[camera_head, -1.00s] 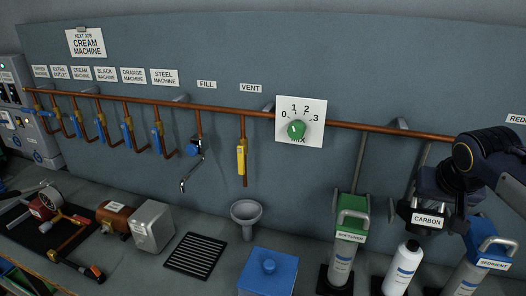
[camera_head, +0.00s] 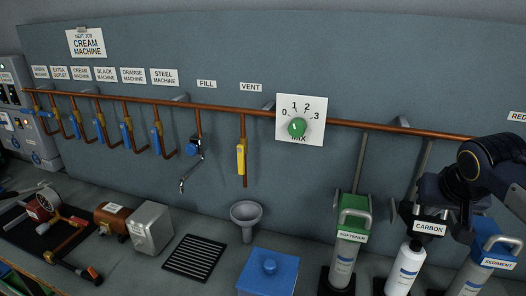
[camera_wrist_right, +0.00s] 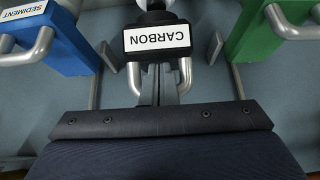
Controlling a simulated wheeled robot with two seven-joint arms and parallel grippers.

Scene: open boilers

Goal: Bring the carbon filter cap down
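The carbon filter cap (camera_head: 429,228) is a black block with a white CARBON label and a metal handle. It sits low over the neck of the white bottle (camera_head: 405,268); I cannot tell whether they touch. In the right wrist view the cap (camera_wrist_right: 157,38) is ahead of my right gripper (camera_wrist_right: 158,85), with the two fingers close together between the handle's legs, seemingly shut on the handle. In the head view my right gripper (camera_head: 432,203) is right above the cap, its fingertips partly hidden. My left gripper is not in view.
The green softener cap (camera_head: 348,222) stands close to the left, and the blue sediment cap (camera_head: 490,238) close to the right. Both have metal handles. A copper pipe (camera_head: 350,123) runs along the wall behind. A blue box (camera_head: 267,280) lies farther left on the bench.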

